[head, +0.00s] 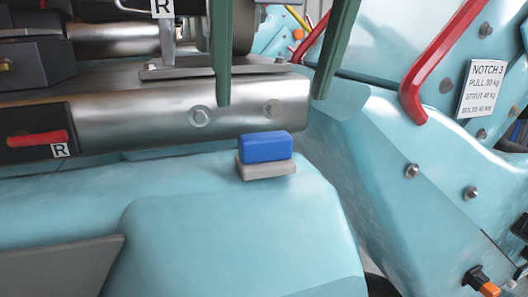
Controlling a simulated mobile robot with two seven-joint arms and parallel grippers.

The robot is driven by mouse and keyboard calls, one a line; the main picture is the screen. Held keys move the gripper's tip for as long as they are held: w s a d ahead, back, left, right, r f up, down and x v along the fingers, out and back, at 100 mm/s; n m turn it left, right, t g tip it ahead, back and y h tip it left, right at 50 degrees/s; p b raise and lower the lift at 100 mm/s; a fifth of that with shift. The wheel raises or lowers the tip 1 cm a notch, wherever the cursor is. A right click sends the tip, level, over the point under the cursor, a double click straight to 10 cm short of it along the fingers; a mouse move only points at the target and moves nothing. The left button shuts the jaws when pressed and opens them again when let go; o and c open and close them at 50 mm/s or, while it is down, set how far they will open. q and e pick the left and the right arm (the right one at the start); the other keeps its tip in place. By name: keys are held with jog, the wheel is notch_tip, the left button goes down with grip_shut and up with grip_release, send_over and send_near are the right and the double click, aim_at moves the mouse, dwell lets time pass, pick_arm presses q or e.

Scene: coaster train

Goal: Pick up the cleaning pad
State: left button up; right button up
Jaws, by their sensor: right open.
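The cleaning pad (265,148) has a blue upper block on a light grey base. It rests on a light blue ledge (190,190) near the middle of the head view. My right gripper (271,101) reaches in from the top with two long green fingers set wide apart. It is open and empty. In the picture its fingertips are above the pad, one to the left and one to the right of it, not touching it. My left gripper is not in view.
A metal beam (170,115) with bolts runs just behind the pad. A red-handled lever (38,139) sits at the left. A blue panel at the right carries a curved red bar (435,62) and a notice plate (483,88). The ledge in front of the pad is clear.

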aim_at(266, 135)
jog(key=x, duration=0.7)
jog(key=shift+a+f, duration=0.15)
jog(key=shift+f, duration=0.2)
jog(key=c, duration=1.3)
jog(key=shift+r, duration=0.75)
jog(key=s+r, duration=1.1)
jog(key=s, duration=0.3)
jog(key=shift+a+r, duration=0.25)
jog(key=shift+a, duration=0.2)
